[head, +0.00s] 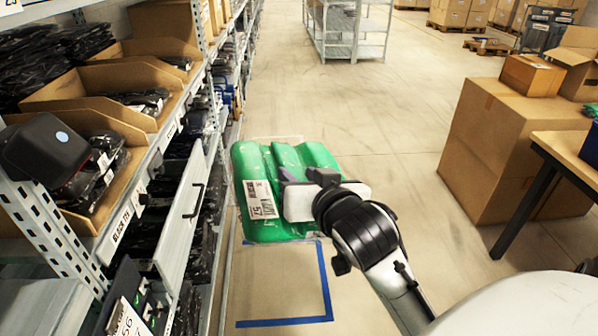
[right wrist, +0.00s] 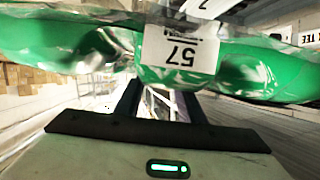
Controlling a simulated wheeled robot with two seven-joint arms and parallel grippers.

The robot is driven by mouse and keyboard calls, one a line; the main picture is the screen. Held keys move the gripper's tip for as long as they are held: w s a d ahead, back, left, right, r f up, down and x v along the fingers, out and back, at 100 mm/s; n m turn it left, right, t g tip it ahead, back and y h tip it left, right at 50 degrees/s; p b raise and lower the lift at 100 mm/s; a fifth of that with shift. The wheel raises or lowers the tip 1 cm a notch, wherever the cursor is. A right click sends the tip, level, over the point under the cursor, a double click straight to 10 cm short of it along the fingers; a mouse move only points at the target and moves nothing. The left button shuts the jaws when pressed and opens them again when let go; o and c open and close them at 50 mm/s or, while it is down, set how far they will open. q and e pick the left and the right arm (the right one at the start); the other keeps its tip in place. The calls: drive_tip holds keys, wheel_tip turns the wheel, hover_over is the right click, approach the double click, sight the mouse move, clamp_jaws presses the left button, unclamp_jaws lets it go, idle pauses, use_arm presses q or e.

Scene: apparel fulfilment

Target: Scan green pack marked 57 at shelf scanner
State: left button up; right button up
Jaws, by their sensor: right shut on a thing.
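The green pack (head: 290,180) is a folded green garment in clear plastic with a white label. The label reads 57 in the right wrist view, where the pack (right wrist: 70,45) spans the top. My right gripper (head: 300,198) is shut on the pack and holds it up above the aisle floor, right of the shelf. A black box-shaped device (head: 45,150) with a round light-blue spot, which looks like the shelf scanner, is mounted on the shelf post at the left. The pack is well apart from it. My left gripper is not in view.
The shelf (head: 140,195) along the left holds open cardboard bins of dark packs. Blue tape (head: 328,290) marks the floor below the pack. Large cardboard boxes (head: 500,140) and a table (head: 565,150) stand at the right. The aisle ahead is clear.

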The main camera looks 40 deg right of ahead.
drive_tip(key=w+a+f+b, duration=0.1)
drive_tip(key=a, duration=0.1)
drive_tip(key=w+a+f+b, duration=0.1)
drive_tip(key=a+b, duration=0.1)
drive_tip(key=a, duration=0.1)
drive_tip(key=w+a+f+b, duration=0.1)
drive_tip(key=a+f+b, duration=0.1)
drive_tip(key=a, duration=0.1)
drive_tip(key=shift+w, duration=0.25)
drive_tip(key=shift+d+r+p, duration=0.1)
drive_tip(key=shift+r+p, duration=0.2)
drive_tip(key=shift+s, duration=0.1)
idle(0.3)
drive_tip(key=shift+r, duration=0.1)
